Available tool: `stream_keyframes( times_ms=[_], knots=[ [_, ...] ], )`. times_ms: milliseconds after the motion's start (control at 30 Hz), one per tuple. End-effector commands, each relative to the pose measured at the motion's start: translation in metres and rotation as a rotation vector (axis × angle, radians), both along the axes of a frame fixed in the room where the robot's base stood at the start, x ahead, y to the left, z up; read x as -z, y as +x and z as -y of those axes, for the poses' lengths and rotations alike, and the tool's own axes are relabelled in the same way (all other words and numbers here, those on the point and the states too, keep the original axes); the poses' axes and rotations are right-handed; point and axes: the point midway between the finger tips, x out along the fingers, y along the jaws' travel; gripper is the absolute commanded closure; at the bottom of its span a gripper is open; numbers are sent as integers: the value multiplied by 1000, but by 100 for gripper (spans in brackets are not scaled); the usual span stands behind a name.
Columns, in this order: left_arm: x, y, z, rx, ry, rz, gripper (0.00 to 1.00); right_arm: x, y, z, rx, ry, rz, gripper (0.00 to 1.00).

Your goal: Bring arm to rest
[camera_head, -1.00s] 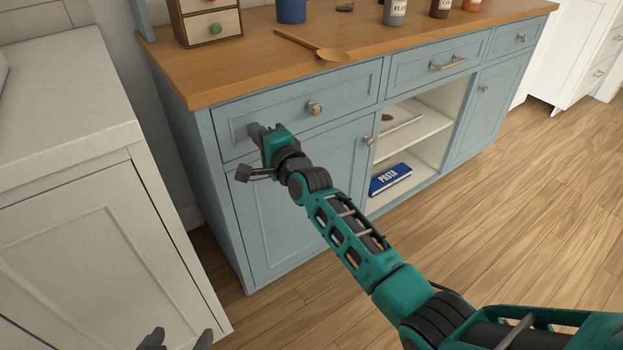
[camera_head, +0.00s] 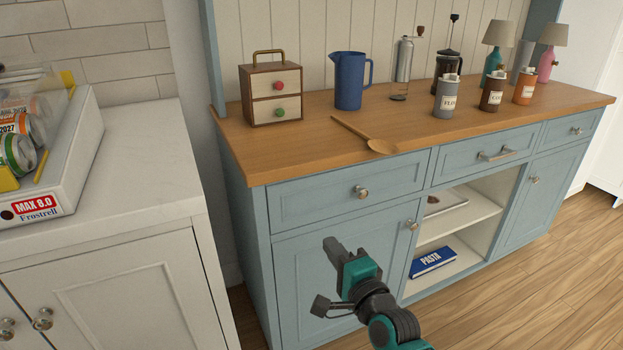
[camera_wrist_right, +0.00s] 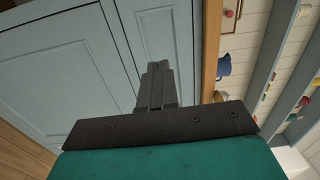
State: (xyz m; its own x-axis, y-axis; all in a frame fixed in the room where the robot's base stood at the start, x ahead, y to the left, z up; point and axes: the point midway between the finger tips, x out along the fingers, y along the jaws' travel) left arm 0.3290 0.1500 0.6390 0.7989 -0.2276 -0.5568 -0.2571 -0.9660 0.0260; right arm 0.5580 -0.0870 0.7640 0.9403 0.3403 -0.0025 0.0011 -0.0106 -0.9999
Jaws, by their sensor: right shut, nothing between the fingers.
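My right gripper (camera_head: 334,252) is in front of the blue cabinet (camera_head: 285,262), low before its left door and below the left drawer. It is shut with nothing between its fingers. In the right wrist view the two fingers (camera_wrist_right: 157,72) lie together, pointing at the blue cabinet front (camera_wrist_right: 75,60). A gap to the door seems to remain, but the distance is hard to tell. My left gripper is not seen now.
The wooden counter (camera_head: 228,150) holds a small drawer box (camera_head: 258,85), a blue pitcher (camera_head: 350,82), a wooden spoon (camera_head: 380,145) and several jars. A white cabinet (camera_head: 130,290) stands left. A pasta book (camera_head: 433,260) lies on the open lower shelf. Floor (camera_head: 560,270) is clear at right.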

Motion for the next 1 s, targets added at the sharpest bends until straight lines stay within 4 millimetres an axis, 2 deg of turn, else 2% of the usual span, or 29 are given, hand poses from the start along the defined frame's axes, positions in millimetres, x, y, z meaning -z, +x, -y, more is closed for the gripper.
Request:
stream_keyframes(
  times_ms=[67,167,300,400,633,700,733,1000],
  knots=[
    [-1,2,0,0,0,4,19,10,-10,2,-2,-61,-6,100],
    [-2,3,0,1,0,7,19,34,-37,7,-17,-248,-13,100],
    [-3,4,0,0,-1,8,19,75,-98,21,-84,-666,-19,100],
    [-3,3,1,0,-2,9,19,96,-139,32,-155,-945,-17,100],
    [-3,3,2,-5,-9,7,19,122,-216,57,-348,-1443,-3,100],
    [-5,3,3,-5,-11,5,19,123,-236,65,-412,-1569,5,100],
    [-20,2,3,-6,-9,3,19,109,-231,65,-399,-1559,6,100],
    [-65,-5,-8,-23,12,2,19,65,-235,77,-382,-1571,-18,100]
  ],
)
